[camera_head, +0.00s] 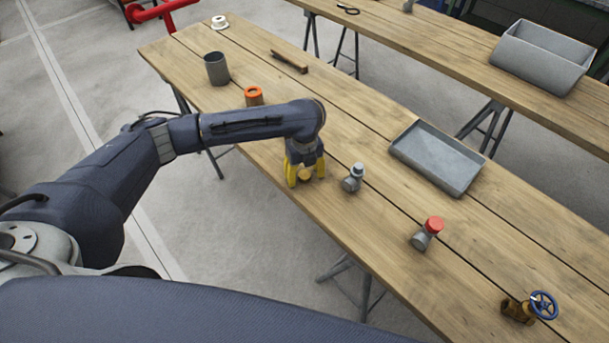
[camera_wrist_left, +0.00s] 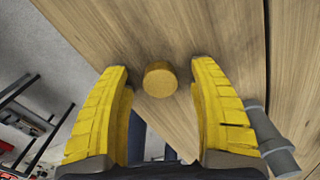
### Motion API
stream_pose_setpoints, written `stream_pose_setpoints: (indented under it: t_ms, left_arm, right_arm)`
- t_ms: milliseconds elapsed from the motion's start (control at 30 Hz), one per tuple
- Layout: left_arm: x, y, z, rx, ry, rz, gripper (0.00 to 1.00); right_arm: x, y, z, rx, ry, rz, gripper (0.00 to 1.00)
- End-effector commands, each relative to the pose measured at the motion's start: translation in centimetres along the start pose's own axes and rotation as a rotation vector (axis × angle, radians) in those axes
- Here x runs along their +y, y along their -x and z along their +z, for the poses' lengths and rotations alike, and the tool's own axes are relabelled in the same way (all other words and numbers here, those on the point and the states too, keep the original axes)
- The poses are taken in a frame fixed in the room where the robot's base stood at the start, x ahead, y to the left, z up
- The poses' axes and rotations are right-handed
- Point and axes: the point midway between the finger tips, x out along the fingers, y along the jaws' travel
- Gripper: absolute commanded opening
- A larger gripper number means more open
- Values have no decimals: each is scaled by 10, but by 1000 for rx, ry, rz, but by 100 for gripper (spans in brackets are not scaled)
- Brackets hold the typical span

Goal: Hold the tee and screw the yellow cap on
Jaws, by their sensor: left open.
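The yellow cap (camera_head: 305,174) stands on the wooden table below my left gripper (camera_head: 305,178). In the left wrist view the cap (camera_wrist_left: 160,79) shows between and just beyond the two yellow fingertips (camera_wrist_left: 161,76), with space on both sides. My left gripper is open and empty. I cannot tell for certain which one is the tee. My right gripper is not in view.
A brass valve with a blue handwheel (camera_head: 530,307) is near the right. A grey tray (camera_head: 437,157) lies behind the fittings. An orange-topped piece (camera_head: 253,95), a grey cup (camera_head: 217,68) and a brown bar (camera_head: 289,62) are at left. Bare table separates them.

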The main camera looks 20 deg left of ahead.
Motion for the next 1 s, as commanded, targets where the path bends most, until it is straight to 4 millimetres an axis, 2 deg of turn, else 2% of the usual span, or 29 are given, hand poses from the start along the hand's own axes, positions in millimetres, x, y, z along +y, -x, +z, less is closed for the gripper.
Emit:
stream_pose_setpoints:
  t_ms: [333, 833, 867, 1000]
  left_arm:
    - [0, 0, 0, 0, 0, 0, 61]
    - [0, 0, 0, 0, 0, 0, 3]
    - [0, 0, 0, 0, 0, 0, 0]
    - [0, 0, 0, 0, 0, 0, 0]
  right_arm:
    - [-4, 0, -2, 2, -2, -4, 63]
    - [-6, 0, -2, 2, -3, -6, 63]
    - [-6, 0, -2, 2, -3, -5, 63]
    - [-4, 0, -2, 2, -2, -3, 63]
